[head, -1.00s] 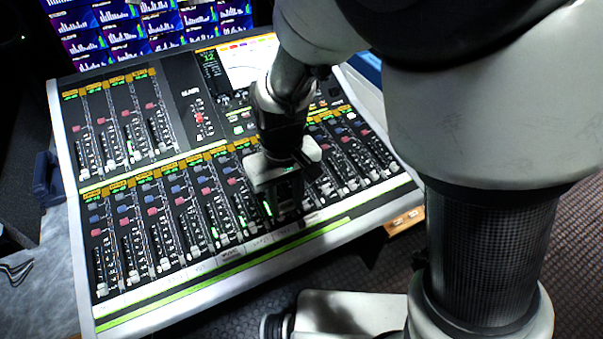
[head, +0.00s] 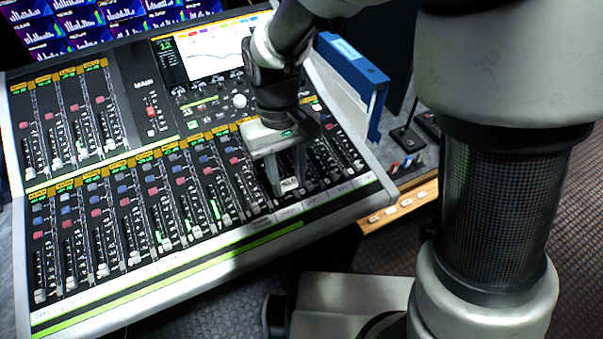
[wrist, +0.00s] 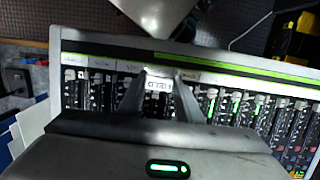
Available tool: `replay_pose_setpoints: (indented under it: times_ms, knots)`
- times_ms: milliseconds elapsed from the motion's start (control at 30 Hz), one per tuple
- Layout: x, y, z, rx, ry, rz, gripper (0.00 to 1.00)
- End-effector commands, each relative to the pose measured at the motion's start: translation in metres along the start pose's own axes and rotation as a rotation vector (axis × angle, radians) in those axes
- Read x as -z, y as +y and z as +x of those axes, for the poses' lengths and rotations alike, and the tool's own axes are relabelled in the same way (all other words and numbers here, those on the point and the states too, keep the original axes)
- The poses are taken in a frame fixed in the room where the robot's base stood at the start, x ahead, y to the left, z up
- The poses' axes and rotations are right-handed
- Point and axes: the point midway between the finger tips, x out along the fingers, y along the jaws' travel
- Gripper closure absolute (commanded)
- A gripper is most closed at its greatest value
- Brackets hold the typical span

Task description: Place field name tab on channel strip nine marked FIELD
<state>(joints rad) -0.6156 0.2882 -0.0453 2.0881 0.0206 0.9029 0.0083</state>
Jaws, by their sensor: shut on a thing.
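My gripper (head: 288,187) points down over the front right part of the mixing console (head: 150,306). It is shut on a small white name tab (head: 289,184), held between the two fingertips. In the wrist view the tab (wrist: 158,84) shows dark lettering, upside down and too small to read surely. The fingers (wrist: 160,76) are close to the lower fader bank. A white label strip (head: 290,209) runs along the console's front edge, just in front of the tab. Its markings are too small to read. I cannot tell whether the tab touches the console.
Fader columns (head: 140,215) stand close around the fingers. Lit monitors (head: 85,22) line the back.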

Motion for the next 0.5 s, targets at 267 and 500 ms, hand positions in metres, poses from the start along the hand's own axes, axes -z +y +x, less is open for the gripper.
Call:
replay_pose_setpoints:
  times_ms: [267, 500]
  knots:
    - [0.006, 0.000, 0.048, -0.001, -0.005, -0.001, 0.89]
    - [0.009, 0.000, 0.068, 0.000, -0.005, -0.001, 0.89]
